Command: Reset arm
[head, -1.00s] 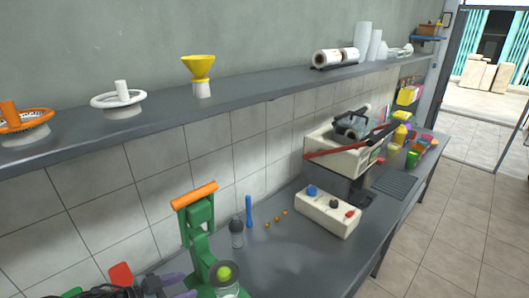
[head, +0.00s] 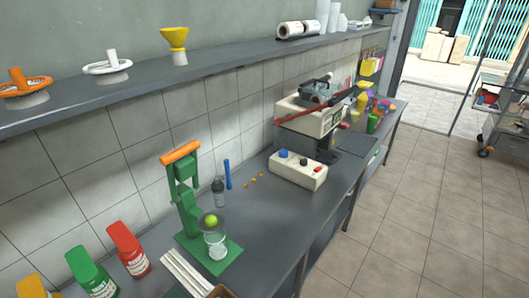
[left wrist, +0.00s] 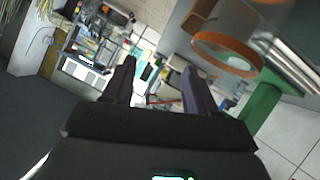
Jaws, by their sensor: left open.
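My left gripper (left wrist: 155,85) shows in the left wrist view with its two dark fingers apart and nothing between them. It is not in the head view now. My right gripper is in neither view. The green press (head: 186,205) with an orange handle stands on the counter in the head view. A green ball (head: 211,220) sits at its cup, above a clear glass (head: 216,246). In the left wrist view, a green post (left wrist: 262,107) and an orange-rimmed round part (left wrist: 226,52) are close, to the right of the fingers.
Red (head: 128,250) and green (head: 91,272) bottles stand left of the press. White sticks (head: 186,274) lie in front of it. A white control box (head: 298,170) and a larger machine (head: 310,113) stand farther right.

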